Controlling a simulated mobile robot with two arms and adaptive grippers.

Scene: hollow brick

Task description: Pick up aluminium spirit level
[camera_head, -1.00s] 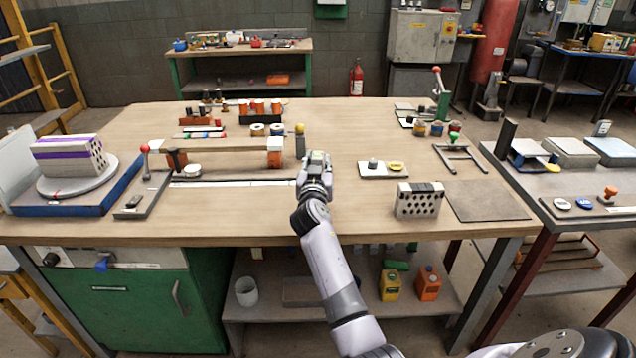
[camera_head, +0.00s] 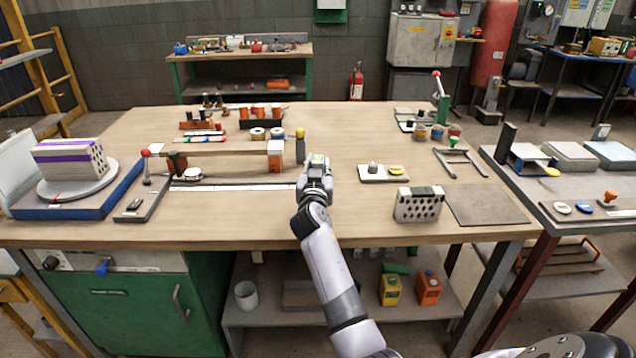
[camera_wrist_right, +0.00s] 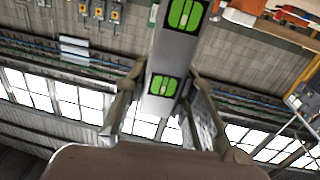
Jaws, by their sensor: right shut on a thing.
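The aluminium spirit level (camera_wrist_right: 176,52) is a pale silver bar with bright green vials. In the right wrist view it lies between the two fingers of my right gripper (camera_wrist_right: 163,112), which is shut on it near one end. The other end runs out of the top of that view. In the head view my right gripper (camera_head: 317,170) is over the middle of the workbench, with its arm coming in from below. I cannot clearly make out the held level there. My left gripper is not in view.
On the workbench (camera_head: 250,228) a grey post with a yellow knob (camera_head: 300,148) stands just beyond the gripper. A long pale strip (camera_head: 235,187) lies to its left. A white tray (camera_head: 383,174) and a hollow brick (camera_head: 419,205) are to the right. The bench front is clear.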

